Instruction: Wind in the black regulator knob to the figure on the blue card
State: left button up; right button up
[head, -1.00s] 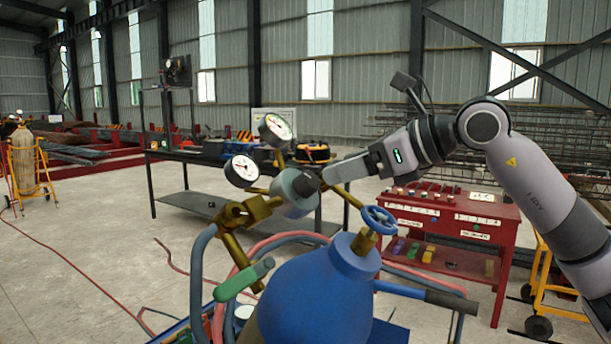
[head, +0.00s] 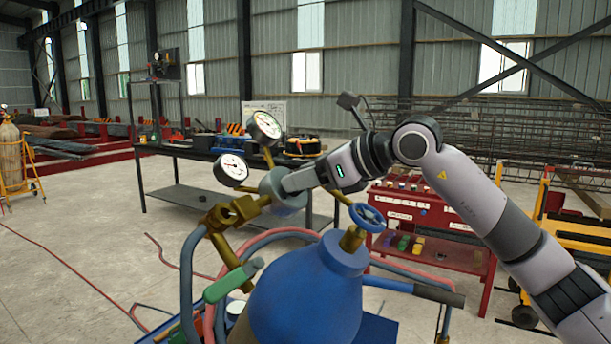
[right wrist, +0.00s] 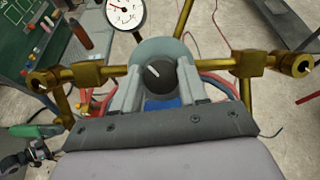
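The black regulator knob (right wrist: 159,77), with a white pointer line slanting up and left, sits on the grey round regulator body (right wrist: 152,49). The same regulator body (head: 285,194) shows in the head view, where my gripper hides the knob. My right gripper (right wrist: 160,82) has its fingers on either side of the knob, with what look like narrow gaps. In the head view my right gripper (head: 296,182) reaches the regulator from the right. Two white dial gauges stand on it, the upper (head: 264,126) and the left one (head: 232,169). I cannot make out a blue card.
The blue cylinder (head: 305,295) with its blue valve wheel (head: 367,217) stands just below my right gripper. Brass fittings (head: 235,212) and hoses (head: 187,275) crowd the left. A dark workbench (head: 190,155) and a red tool cart (head: 465,262) stand behind.

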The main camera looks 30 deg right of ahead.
jog(key=shift+m, duration=0.5)
jog(key=m+h+b, duration=0.1)
jog(key=m, duration=0.3)
jog(key=shift+h, duration=0.4)
jog(key=shift+m+h, duration=0.7)
jog(key=shift+m, duration=1.6)
jog(key=shift+r, duration=0.1)
jog(key=o, duration=1.1)
jog(key=shift+c, duration=0.2)
jog(key=b+v, duration=0.1)
jog(key=v, duration=0.6)
